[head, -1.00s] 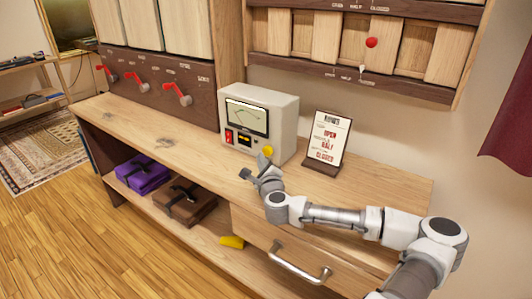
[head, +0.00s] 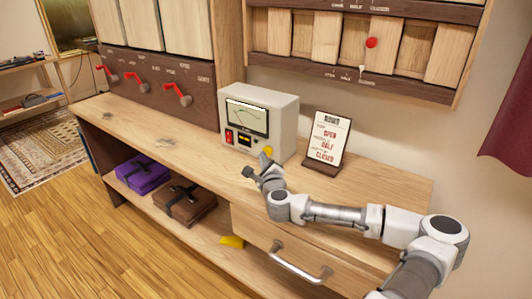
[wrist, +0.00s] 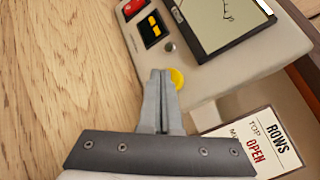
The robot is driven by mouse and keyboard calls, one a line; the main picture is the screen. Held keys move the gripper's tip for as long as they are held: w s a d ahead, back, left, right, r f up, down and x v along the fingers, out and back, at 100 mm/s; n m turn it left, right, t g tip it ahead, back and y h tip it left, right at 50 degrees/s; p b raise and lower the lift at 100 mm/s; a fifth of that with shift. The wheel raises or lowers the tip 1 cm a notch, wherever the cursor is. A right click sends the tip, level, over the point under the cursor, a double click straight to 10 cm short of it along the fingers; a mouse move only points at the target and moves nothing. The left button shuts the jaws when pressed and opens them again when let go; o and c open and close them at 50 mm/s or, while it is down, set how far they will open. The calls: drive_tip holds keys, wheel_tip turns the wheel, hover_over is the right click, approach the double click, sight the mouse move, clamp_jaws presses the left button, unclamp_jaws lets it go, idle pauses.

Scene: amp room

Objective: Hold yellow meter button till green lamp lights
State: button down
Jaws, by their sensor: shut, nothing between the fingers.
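The beige meter box (head: 284,118) stands on the wooden bench, with a screen (head: 246,117) showing a curve. Its yellow button (head: 267,151) is low on the front face, at the right. My gripper (head: 256,168) is just in front of it. In the wrist view, my gripper (wrist: 160,74) is shut and empty, its fingertips overlapping the left side of the yellow button (wrist: 179,78). I cannot tell whether they touch it. A small grey round spot (wrist: 170,46) sits above the button. I see no lit green lamp.
A sign in a stand (head: 327,142) is right of the meter. Red-handled levers (head: 135,83) are on the left panel. The shelf below holds a purple bundle (head: 143,174), a brown bundle (head: 186,201) and a yellow object (head: 232,241). The bench left of the meter is mostly clear.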

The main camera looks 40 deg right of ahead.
drive_tip(key=shift+w+d, duration=0.15)
drive_tip(key=shift+d, duration=0.4)
idle(1.3)
idle(1.9)
drive_tip(key=shift+s+a, duration=0.3)
drive_tip(key=shift+a, duration=0.65)
drive_tip(key=shift+a, duration=0.1)
drive_tip(key=shift+s+a+p, duration=0.15)
drive_tip(key=shift+s+a, duration=0.15)
drive_tip(key=shift+a, duration=0.45)
drive_tip(key=shift+s+a+p, duration=0.15)
drive_tip(key=shift+s+a, duration=0.1)
drive_tip(key=shift+a, duration=0.55)
drive_tip(key=shift+s+a+p, duration=0.15)
drive_tip(key=shift+s+a, duration=0.15)
drive_tip(key=shift+a, duration=0.45)
drive_tip(key=shift+w+a, duration=0.1)
